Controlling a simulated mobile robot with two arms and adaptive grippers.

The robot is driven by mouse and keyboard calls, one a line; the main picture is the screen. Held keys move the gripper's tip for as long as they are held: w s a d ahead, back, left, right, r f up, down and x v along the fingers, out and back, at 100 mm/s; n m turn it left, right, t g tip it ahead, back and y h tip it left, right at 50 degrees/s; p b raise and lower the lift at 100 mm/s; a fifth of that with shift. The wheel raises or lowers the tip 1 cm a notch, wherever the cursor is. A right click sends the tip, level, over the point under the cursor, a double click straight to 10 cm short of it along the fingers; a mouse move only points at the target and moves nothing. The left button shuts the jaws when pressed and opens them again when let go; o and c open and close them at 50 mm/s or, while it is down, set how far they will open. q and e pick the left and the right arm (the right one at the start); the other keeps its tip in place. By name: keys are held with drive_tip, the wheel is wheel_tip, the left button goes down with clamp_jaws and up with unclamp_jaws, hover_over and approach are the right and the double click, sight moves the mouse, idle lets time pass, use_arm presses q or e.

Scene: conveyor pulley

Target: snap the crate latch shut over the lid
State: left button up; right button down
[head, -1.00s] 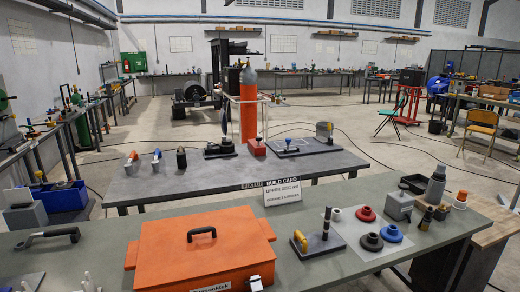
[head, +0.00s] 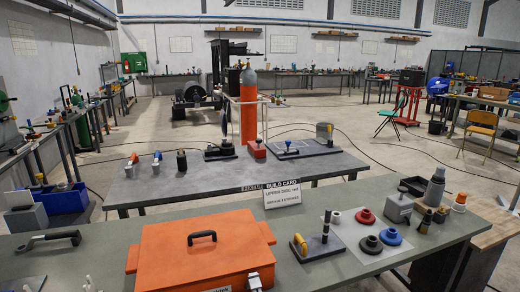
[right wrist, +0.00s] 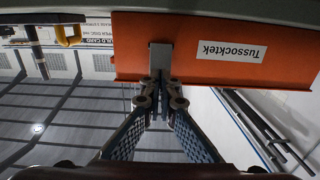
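The orange crate (head: 150,265) has a flat orange lid (head: 230,235) with a black handle (head: 201,237). It also shows upside down in the right wrist view (right wrist: 140,35), with a white "Tussocktek" label on its front. A grey latch plate (right wrist: 160,57) lies against that front beside the label. My right gripper (right wrist: 159,84) is at the plate's end, its fingertips together or nearly so. I cannot tell whether the plate is pinched between them or only touched. My left gripper is not in view.
The build card (head: 283,195) stands behind the crate. A black-handled tool (head: 50,240) lies left.

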drive_tip(key=shift+r, duration=0.15)
drive_tip(key=shift+w+a+r+p, duration=0.2)
drive_tip(key=shift+w+r+p, duration=0.2)
drive_tip(key=shift+r+p, duration=0.1)
drive_tip(key=f+p+v, duration=0.1)
drive_tip(key=p+v, duration=0.1)
drive_tip(key=v, duration=0.5)
drive_tip(key=shift+p, duration=0.35)
idle(0.5)
